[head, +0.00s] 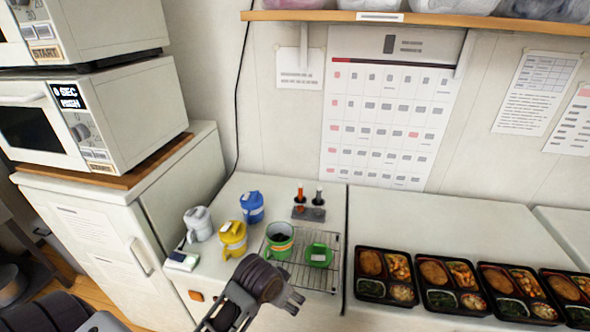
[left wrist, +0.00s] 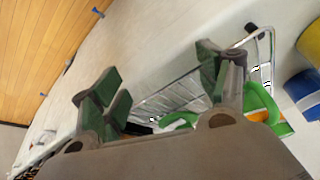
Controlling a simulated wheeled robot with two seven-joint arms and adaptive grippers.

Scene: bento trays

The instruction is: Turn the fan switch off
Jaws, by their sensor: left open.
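No switch in view is clearly marked as the fan switch. A small white box (head: 182,260) with a dark patch on top lies at the counter's left edge. My left gripper (head: 292,299) is over the counter's front, nearer than the wire rack, and holds nothing. In the left wrist view its two green-padded fingers (left wrist: 160,88) are spread apart. My right gripper is out of view.
Several bento trays (head: 362,294) line the right counter. Microwaves (head: 150,110) are stacked at the left.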

